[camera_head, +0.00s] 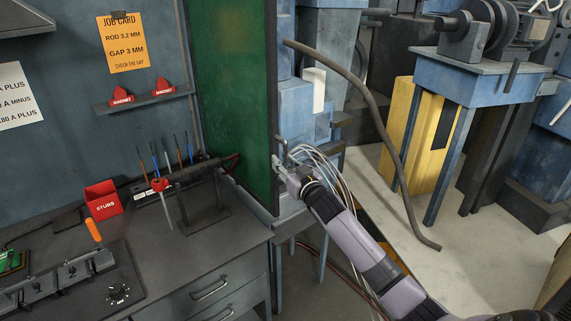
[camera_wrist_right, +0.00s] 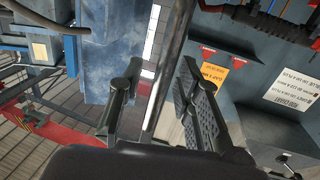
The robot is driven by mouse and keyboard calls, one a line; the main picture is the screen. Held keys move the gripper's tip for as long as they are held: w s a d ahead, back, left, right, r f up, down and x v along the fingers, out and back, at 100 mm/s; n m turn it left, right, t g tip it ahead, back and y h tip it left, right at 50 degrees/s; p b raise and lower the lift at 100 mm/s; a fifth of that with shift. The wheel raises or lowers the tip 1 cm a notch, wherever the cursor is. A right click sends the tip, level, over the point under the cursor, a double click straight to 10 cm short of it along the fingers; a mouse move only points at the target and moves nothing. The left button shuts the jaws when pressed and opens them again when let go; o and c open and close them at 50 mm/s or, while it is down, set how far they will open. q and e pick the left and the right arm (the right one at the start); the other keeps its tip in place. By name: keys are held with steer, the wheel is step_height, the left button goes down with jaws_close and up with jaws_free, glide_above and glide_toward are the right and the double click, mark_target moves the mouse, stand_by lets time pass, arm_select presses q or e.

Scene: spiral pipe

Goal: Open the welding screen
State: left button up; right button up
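The welding screen (camera_head: 235,95) is a green panel in a dark frame. It stands upright along the right side of the booth in the head view. My right gripper (camera_head: 281,163) is at the screen's outer right edge, low down. In the right wrist view its two fingers (camera_wrist_right: 163,100) are apart. A narrow upright grey bar (camera_wrist_right: 168,75), seemingly the screen's edge or handle, runs between them. Gaps seem to show beside the bar; contact cannot be told. My left gripper is not in view.
The workbench (camera_head: 225,248) left of the screen holds a red stubs box (camera_head: 103,199), a torch on a stand (camera_head: 190,172) and rods. A bent pipe (camera_head: 382,125) rises right of my right arm. A blue table (camera_head: 468,85) stands further right, with open floor before it.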

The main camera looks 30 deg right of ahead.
steer(key=shift+c, duration=0.5)
jaws_close()
